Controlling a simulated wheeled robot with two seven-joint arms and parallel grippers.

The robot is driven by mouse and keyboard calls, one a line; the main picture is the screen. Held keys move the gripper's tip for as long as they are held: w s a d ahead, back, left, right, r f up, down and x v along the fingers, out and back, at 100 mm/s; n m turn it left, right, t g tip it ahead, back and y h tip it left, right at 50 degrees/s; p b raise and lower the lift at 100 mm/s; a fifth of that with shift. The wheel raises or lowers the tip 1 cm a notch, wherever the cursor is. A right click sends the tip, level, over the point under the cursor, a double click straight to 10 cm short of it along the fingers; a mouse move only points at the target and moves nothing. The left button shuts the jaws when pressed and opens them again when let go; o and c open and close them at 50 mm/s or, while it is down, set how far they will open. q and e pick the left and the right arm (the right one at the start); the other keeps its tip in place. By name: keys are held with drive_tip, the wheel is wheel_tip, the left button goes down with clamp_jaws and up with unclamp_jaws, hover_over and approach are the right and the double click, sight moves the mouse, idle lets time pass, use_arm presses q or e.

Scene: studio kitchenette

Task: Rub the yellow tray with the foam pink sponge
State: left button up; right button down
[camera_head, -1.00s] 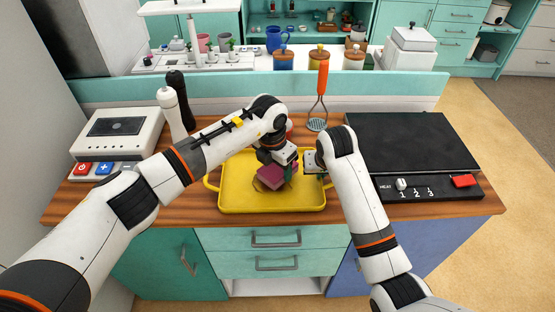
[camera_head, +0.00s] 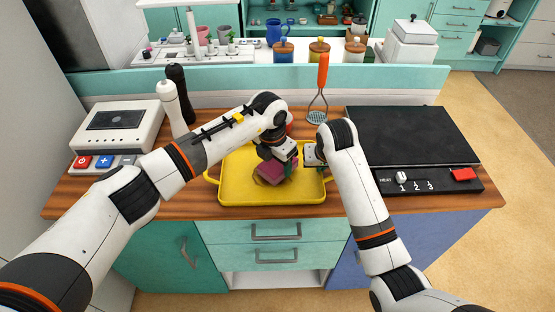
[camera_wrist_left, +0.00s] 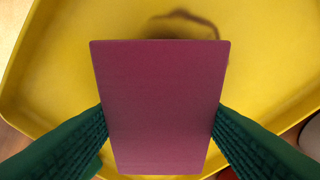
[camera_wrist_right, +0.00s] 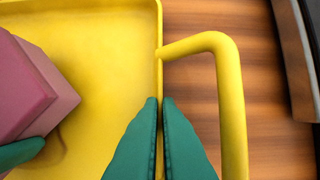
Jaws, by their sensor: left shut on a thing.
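The yellow tray (camera_head: 236,194) lies on the wooden counter. My left gripper (camera_head: 277,168) is shut on the pink sponge (camera_head: 270,174) and holds it over the middle of the tray. In the left wrist view the block-like sponge (camera_wrist_left: 160,110) sits between both green fingers. A brown curved mark (camera_wrist_left: 185,18) shows on the tray floor beside it; I cannot tell if it is a stain or a shadow. Whether the sponge touches the tray is unclear. My right gripper (camera_wrist_right: 159,105) has its fingers closed on the tray's right rim, beside the handle (camera_wrist_right: 228,90).
A black hob (camera_head: 412,135) stands to the right and a white appliance (camera_head: 118,130) to the left. Two mills, one white (camera_head: 170,108) and one dark, and an orange-handled masher (camera_head: 320,90) stand behind the tray. A strip of bare counter lies in front.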

sight(264, 163)
use_arm(q)
drive_tip(key=shift+f, duration=0.55)
drive_tip(key=shift+a, duration=0.15)
drive_tip(key=shift+a, duration=1.65)
drive_tip(key=shift+f, duration=0.1)
drive_tip(key=shift+d, duration=0.1)
drive_tip(key=shift+d, duration=1.7)
drive_tip(key=shift+s, duration=0.1)
